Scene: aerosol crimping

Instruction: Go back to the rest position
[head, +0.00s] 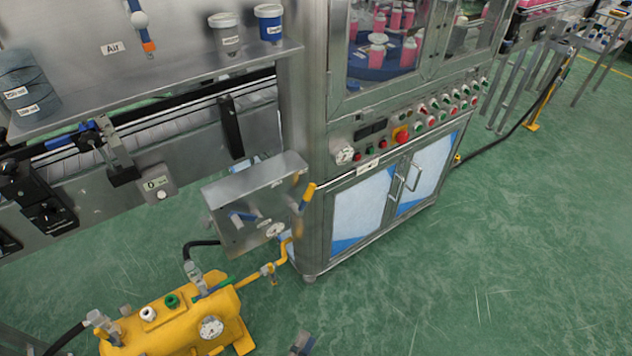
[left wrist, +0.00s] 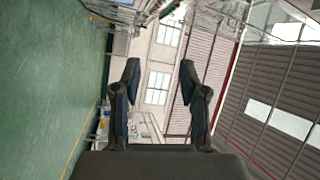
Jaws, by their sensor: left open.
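My left gripper (left wrist: 160,82) is open in the left wrist view, with its two dark fingers apart and nothing between them. In the head view only a small dark part of my left gripper (head: 302,344) shows at the bottom edge, over the green floor. It is apart from the machine and from the yellow tank. My right gripper does not show in either view.
A yellow tank (head: 178,318) with a gauge and hoses stands at the lower left. The steel machine cabinet (head: 318,215) has a button panel (head: 420,118). A conveyor (head: 190,125) runs along the left. Green floor (head: 470,270) is clear at the lower right.

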